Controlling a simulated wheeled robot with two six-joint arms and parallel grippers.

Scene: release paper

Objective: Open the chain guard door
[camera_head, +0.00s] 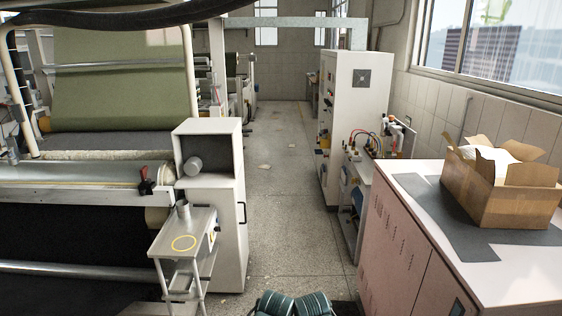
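A tall white cabinet (226,235) stands at the end of the roller machine, left of the aisle. A panel with a dark upright handle (241,212) is on its right side and looks shut. I cannot tell for certain that this panel is the chain guard door. The cabinet's upper box (208,150) is open at the front, with a grey cylinder (193,167) at its opening.
A small metal stand (180,244) is in front of the white cabinet. A pink cabinet (398,252) with an open cardboard box (508,190) on top stands at right. A control cabinet (345,110) is farther back. The aisle floor (285,190) between is mostly clear.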

